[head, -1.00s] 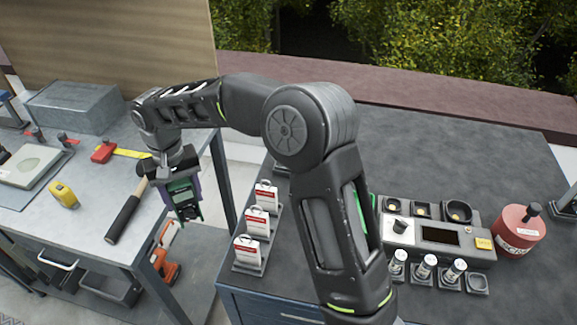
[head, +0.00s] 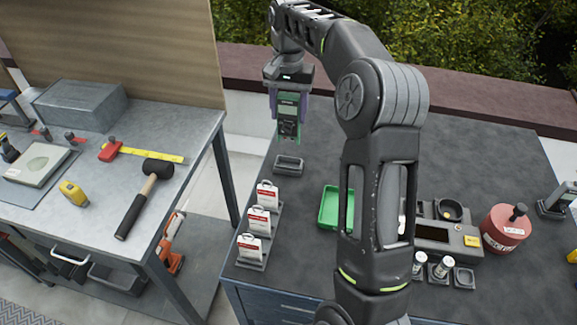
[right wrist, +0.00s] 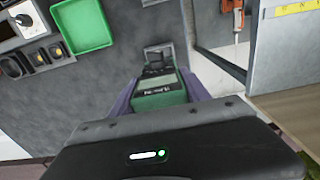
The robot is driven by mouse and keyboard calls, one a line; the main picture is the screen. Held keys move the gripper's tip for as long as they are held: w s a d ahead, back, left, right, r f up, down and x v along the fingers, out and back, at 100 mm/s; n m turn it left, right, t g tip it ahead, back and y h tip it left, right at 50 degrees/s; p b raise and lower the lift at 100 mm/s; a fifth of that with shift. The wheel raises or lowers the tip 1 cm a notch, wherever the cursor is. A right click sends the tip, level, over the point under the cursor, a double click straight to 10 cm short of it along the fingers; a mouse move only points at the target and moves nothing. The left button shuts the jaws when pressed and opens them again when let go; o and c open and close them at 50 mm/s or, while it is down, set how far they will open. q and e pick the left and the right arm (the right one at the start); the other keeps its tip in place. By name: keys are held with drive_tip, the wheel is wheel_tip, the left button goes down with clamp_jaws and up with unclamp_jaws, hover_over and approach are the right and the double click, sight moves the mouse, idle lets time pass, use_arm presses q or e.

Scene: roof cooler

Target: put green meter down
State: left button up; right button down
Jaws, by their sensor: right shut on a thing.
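The green meter (head: 288,112) is dark green with a grey lower part. My right gripper (head: 289,108) is shut on it and holds it upright, above the back left part of the dark bench. In the head view, a small empty grey tray (head: 288,165) lies just below the meter. The right wrist view shows the meter (right wrist: 160,92) between the purple fingers, its lower end overlapping the small tray (right wrist: 158,54). I cannot tell the exact gap between meter and bench. My left gripper is not in view.
Three red-and-white tags (head: 258,222) stand in a row at the bench's left edge. A green tray (head: 330,207) lies to their right. A grey tester box (head: 445,235) and red canister (head: 506,228) stand further right. A gap separates the left table (head: 190,120) from the bench.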

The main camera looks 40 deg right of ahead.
sight(289, 122)
wheel_tip(289, 122, down, 4)
drive_tip(key=b, duration=0.3)
drive_tip(key=shift+r, duration=0.2)
drive_tip(key=shift+f+p, duration=0.8)
drive_tip(key=shift+f, duration=0.5)
wheel_tip(289, 122, down, 4)
drive_tip(key=shift+r+p, duration=0.1)
drive_tip(key=shift+p, duration=0.2)
drive_tip(key=shift+f, duration=0.3)
drive_tip(key=c, duration=0.5)
unclamp_jaws()
